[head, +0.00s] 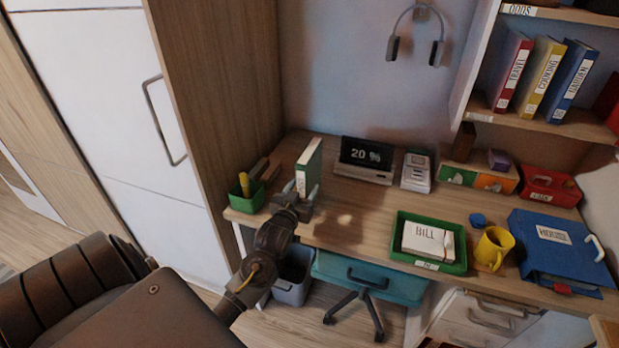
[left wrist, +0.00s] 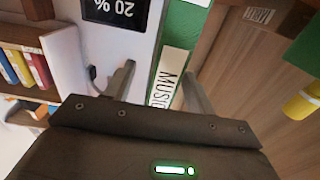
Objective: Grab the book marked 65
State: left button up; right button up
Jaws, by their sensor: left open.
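A green and white book (head: 308,167) stands upright near the left end of the desk. In the left wrist view its green and white spine (left wrist: 173,70) reads MUSIC; I cannot make out a 65 on any book. My left gripper (head: 302,194) is at this book, low on its near side. In the left wrist view the left gripper (left wrist: 160,88) is open, with one finger on each side of the spine and a visible gap at the left finger.
A green pen cup (head: 247,196) stands just left of the book. A display reading 20 % (head: 365,156) is behind to the right. A green tray (head: 402,257), a yellow mug (head: 492,248) and a blue binder (head: 555,248) fill the desk's right side. A tall cabinet (head: 220,100) borders the left.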

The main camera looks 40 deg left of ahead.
pick_arm(q)
jog(key=x, duration=0.3)
jog(key=p+x, duration=0.1)
jog(key=x, duration=0.1)
jog(key=shift+a+r, duration=0.1)
jog(key=shift+a, duration=0.2)
jog(key=c, duration=0.8)
grip_shut()
jog(key=shift+r, duration=0.1)
pick_arm(e)
jog(key=shift+r, duration=0.5)
